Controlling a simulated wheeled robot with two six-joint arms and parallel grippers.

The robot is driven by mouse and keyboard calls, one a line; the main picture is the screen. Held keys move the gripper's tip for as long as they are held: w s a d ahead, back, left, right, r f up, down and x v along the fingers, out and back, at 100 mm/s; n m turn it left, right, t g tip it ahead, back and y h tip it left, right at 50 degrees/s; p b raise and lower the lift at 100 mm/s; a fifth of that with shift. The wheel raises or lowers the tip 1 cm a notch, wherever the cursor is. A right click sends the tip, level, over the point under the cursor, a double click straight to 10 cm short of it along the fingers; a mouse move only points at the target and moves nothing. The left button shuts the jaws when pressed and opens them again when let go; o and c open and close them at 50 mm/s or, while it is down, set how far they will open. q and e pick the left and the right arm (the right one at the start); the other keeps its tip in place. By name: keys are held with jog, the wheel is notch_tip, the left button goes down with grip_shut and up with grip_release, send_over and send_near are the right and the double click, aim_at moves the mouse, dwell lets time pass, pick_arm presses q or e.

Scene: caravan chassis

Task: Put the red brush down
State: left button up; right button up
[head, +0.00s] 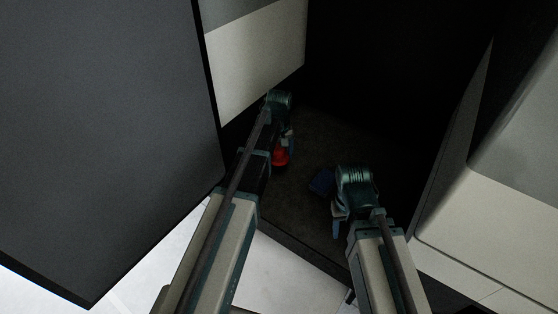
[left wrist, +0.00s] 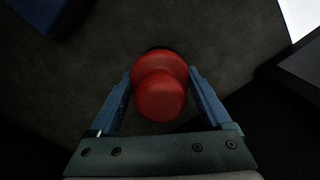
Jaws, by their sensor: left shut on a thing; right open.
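The red brush (head: 281,157) shows as a small red shape beside my left arm in the head view, inside a dark compartment. In the left wrist view the red brush (left wrist: 160,88) is between the two blue fingers of my left gripper (left wrist: 160,95), which is shut on it. The head view shows the left gripper (head: 286,148) partly hidden by its own arm. Below the brush is a dark grey floor (left wrist: 225,40); I cannot tell whether the brush touches it. My right gripper (head: 337,222) is open, low in the compartment's front part.
A dark blue object (head: 321,182) lies on the compartment floor (head: 300,205) left of my right gripper. A large dark panel (head: 110,130) stands at the left, a pale panel (head: 258,60) above. Pale cabinet fronts (head: 480,225) bound the right side. The compartment's back is very dark.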

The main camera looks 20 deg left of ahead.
aim_at(279, 160)
pick_arm(q)
jog(key=shift+w+a+f+b, duration=0.1)
jog(key=shift+w+f+b, duration=0.1)
jog(key=shift+f+b, duration=0.45)
jog(key=shift+w+f+b, duration=0.2)
jog(key=shift+f+b, duration=0.45)
jog(key=shift+w+a+f+b, duration=0.1)
jog(key=shift+w+f+b, duration=0.1)
jog(key=shift+f+b, duration=0.45)
pick_arm(e)
jog(key=shift+f, duration=1.95)
pick_arm(q)
jog(key=shift+r, duration=0.15)
pick_arm(e)
jog(key=shift+r, duration=0.15)
pick_arm(q)
jog(key=o, duration=0.9)
jog(key=shift+f, duration=0.2)
jog(key=shift+c, duration=0.2)
pick_arm(e)
jog(key=shift+f, duration=0.2)
pick_arm(q)
jog(key=shift+o, duration=1.3)
jog(key=shift+r, duration=0.1)
pick_arm(e)
jog(key=shift+r, duration=0.15)
